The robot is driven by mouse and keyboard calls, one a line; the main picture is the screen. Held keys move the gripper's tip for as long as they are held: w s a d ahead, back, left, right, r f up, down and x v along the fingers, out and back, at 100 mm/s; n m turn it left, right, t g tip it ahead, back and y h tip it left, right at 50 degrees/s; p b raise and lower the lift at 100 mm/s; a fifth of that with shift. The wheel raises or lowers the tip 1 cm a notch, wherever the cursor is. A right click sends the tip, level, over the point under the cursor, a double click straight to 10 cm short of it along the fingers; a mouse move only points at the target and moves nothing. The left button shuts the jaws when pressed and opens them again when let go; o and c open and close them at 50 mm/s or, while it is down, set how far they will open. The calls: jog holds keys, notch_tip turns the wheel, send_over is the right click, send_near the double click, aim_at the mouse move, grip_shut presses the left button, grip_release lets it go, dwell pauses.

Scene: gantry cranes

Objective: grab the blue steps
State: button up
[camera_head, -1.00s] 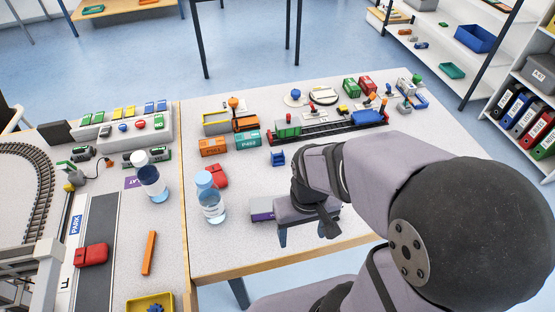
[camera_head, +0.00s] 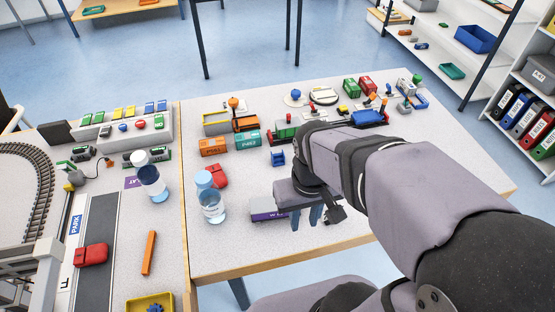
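The blue steps (camera_head: 278,158), a small blue block with a stepped outline, stand on the right-hand table in front of the teal container. My gripper (camera_head: 306,217) is to the right of them and nearer the table's front edge, apart from them. Its fingers point down with a gap between them, and I see nothing held. My arm comes in from the lower right and covers part of the table's right side.
A clear bottle (camera_head: 211,205) and a red piece (camera_head: 218,175) stand left of the steps. Orange (camera_head: 212,146) and teal (camera_head: 247,139) containers and a train on a track are behind.

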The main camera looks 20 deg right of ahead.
jog(key=w+d+f+t+b, duration=0.15)
jog(key=w+t+b, duration=0.4)
jog(key=w, duration=0.75)
jog(key=w+d+t+b, duration=0.3)
jog(key=w+t+b, duration=0.3)
jog(key=w, duration=0.6)
jog(key=t+p, duration=0.1)
jog(key=t, duration=0.1)
send_near(284, 156)
jog(key=shift+w+a+f, duration=0.15)
jog(key=shift+w, duration=0.6)
jog(key=shift+g, duration=0.25)
jog(key=shift+d+p+x, duration=0.2)
jog(key=shift+p+x, duration=0.55)
jog(key=shift+x, duration=2.9)
grip_shut()
